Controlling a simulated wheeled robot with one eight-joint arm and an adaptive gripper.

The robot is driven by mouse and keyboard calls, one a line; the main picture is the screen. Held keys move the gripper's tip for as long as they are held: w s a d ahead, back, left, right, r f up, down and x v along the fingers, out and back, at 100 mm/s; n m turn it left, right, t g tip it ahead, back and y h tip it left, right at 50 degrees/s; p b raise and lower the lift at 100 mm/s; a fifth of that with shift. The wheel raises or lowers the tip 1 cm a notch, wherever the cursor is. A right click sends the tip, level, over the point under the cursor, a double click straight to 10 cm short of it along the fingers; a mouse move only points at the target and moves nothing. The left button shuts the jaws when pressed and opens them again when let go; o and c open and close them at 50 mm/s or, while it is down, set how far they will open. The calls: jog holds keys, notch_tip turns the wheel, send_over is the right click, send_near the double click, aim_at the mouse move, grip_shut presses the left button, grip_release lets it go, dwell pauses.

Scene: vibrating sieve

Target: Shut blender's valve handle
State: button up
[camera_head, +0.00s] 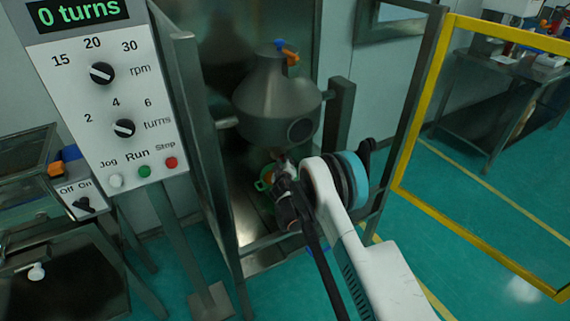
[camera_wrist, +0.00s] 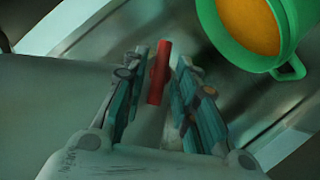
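The blender's grey double-cone vessel (camera_head: 272,98) stands in its metal frame at the centre of the head view. A red bar-shaped handle (camera_wrist: 159,72), apparently the valve handle, lies between my fingers in the wrist view. My gripper (camera_wrist: 162,68) is open, with one finger on each side of the handle and small gaps showing. In the head view my gripper (camera_head: 278,172) is below the vessel, and the red handle cannot be made out there. The valve's base is hidden in the wrist view.
A green container (camera_wrist: 247,57) with orange contents is close at the right of my fingers; it also shows below the vessel in the head view (camera_head: 262,183). A control panel (camera_head: 105,85) stands left. A yellow-framed guard (camera_head: 416,120) stands right. Metal frame posts (camera_head: 200,150) flank the vessel.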

grip_shut()
jog(key=shift+f, duration=0.1)
jog(key=shift+n+t+h, duration=0.3)
jog(key=shift+n+t, duration=0.1)
jog(key=shift+o, duration=2.2)
grip_release()
jog(key=shift+d, duration=0.1)
